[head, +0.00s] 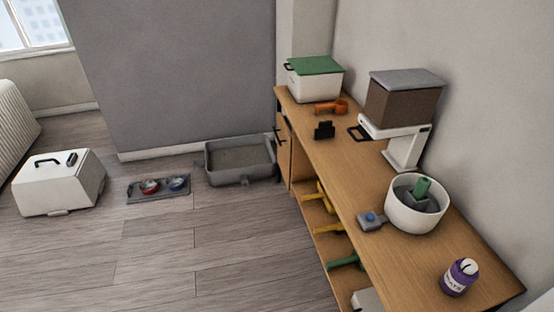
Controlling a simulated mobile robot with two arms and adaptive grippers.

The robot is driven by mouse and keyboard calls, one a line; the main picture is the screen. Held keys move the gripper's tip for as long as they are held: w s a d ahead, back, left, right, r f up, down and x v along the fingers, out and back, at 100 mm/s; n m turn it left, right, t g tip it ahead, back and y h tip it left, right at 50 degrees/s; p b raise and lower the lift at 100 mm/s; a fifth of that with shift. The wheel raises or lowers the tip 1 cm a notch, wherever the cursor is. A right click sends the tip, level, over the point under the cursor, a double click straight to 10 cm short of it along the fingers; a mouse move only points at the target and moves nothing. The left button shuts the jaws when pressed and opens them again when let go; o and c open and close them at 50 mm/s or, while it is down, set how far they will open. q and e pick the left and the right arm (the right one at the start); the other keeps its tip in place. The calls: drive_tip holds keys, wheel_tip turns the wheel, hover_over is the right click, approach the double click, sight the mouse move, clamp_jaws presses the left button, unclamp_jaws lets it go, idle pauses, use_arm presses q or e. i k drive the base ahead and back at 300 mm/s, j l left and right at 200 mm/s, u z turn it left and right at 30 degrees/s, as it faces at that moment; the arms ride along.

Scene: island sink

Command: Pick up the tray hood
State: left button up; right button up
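A white, box-like hood (58,183) with a sloped front and a dark handle on top rests on the floor at the left of the head view. It appears to be the tray hood. A grey open tray (240,180) with a sandy fill stands on the floor against the grey wall, apart from the hood. Neither of my grippers shows in the head view.
A mat (145,198) with a red and a blue bowl lies between hood and tray. A wooden counter (350,185) at the right bears a green-lidded box (315,87), a feeder (403,97), a white bowl (400,212) and a purple jar (459,281). The front floor is clear.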

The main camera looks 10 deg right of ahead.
sight(57, 177)
drive_tip(key=u, duration=1.25)
drive_tip(key=i, duration=1.4)
